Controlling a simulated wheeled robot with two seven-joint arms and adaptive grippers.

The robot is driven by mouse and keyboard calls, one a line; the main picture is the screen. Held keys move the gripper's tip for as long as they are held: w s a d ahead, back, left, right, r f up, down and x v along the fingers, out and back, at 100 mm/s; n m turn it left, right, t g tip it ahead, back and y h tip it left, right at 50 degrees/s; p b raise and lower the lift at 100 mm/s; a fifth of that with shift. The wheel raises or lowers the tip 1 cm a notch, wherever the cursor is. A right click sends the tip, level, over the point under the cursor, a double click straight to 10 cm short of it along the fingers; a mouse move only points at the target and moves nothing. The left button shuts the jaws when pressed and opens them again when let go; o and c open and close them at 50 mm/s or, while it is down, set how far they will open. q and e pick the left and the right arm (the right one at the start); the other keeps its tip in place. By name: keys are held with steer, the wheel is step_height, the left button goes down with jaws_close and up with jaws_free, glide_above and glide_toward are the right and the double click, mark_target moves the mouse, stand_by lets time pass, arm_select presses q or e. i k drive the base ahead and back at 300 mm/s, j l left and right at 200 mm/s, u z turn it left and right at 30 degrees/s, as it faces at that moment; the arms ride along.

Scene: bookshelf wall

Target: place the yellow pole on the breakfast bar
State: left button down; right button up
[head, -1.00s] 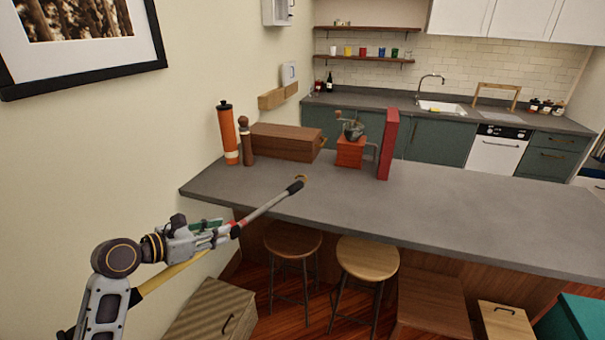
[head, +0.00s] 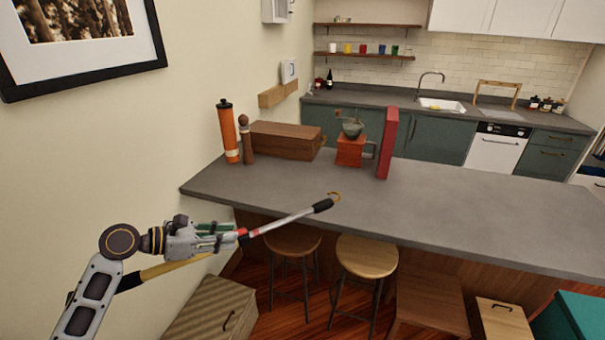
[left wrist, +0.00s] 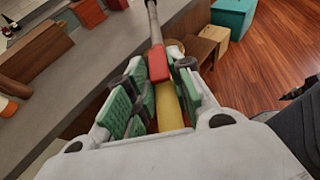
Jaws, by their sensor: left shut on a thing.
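The yellow pole (head: 180,265) has a yellow rear part, a red band, a pale shaft and a black end with a brass hook. My left gripper (head: 228,237) is shut around it near the red band. In the left wrist view the yellow pole (left wrist: 170,108) lies between the green-padded fingers (left wrist: 155,100). The breakfast bar (head: 450,220) is a long grey counter. The hooked end overlaps the bar's near left part in the head view; whether it touches is unclear. The gripper is short of the bar's near edge. My right gripper is not in view.
An orange cylinder (head: 228,132), a brown pepper mill (head: 245,140), a wooden box (head: 287,140), a coffee grinder (head: 350,150) and a red upright block (head: 387,145) stand along the bar's far side. Stools (head: 368,256) stand at its front. The bar's middle and right are clear.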

mark_target(248, 180)
steer(key=i, duration=1.5)
